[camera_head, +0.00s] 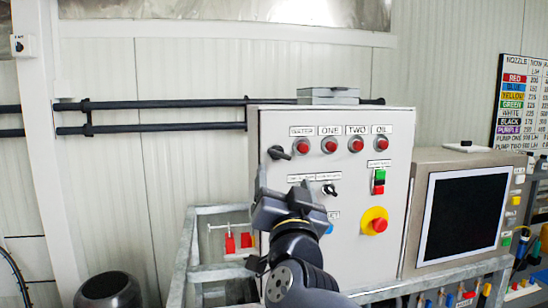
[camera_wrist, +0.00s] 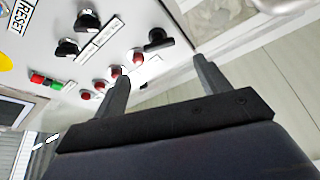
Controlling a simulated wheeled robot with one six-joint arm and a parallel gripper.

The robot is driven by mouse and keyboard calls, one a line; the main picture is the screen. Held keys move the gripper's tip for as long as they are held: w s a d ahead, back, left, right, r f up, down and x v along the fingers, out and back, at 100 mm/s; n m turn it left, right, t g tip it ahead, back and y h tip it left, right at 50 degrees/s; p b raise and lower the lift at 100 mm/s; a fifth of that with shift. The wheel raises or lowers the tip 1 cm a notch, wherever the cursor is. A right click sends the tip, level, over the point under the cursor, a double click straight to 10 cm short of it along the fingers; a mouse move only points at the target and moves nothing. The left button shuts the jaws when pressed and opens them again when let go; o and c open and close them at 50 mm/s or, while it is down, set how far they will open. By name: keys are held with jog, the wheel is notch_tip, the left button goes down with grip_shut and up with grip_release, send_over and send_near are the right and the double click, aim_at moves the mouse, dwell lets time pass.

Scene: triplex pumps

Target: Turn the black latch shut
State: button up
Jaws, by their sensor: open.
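The black latch (camera_head: 278,152) sits at the upper left edge of the grey control cabinet's door (camera_head: 350,255). In the wrist view the latch (camera_wrist: 157,40) shows beyond and between my two fingertips, near the panel's edge, with its handle sticking out. My gripper (camera_head: 283,190) is in front of the cabinet's left part, below the latch in the head view. In the wrist view my gripper (camera_wrist: 162,68) has its fingers wide apart with nothing between them. I see no contact with the latch.
Red buttons (camera_head: 330,146) run in a row right of the latch. A black rotary knob (camera_head: 329,189), a green-and-red switch (camera_head: 379,182) and a red emergency stop (camera_head: 375,225) are on the same door. A monitor (camera_head: 465,215) stands right; a metal frame (camera_head: 205,212) stands left.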

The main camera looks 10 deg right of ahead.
aim_at(280, 155)
jog(key=p+x, duration=0.1)
jog(key=x, duration=0.8)
jog(key=shift+f+p, duration=0.1)
jog(key=shift+p, duration=0.3)
jog(key=shift+c, duration=0.5)
jog(key=c, duration=0.9)
jog(key=n+b, duration=0.1)
jog(key=n+y+b, duration=0.1)
jog(key=b, duration=0.1)
jog(key=shift+f, duration=0.3)
jog(key=n+y+b, duration=0.2)
jog(key=n+b, duration=0.1)
jog(key=b, duration=0.2)
jog(key=shift+n+t, duration=0.3)
jog(key=shift+r+n+b, duration=0.15)
jog(key=shift+n+b, duration=0.15)
jog(key=shift+b, duration=0.35)
jog(key=shift+r, duration=0.15)
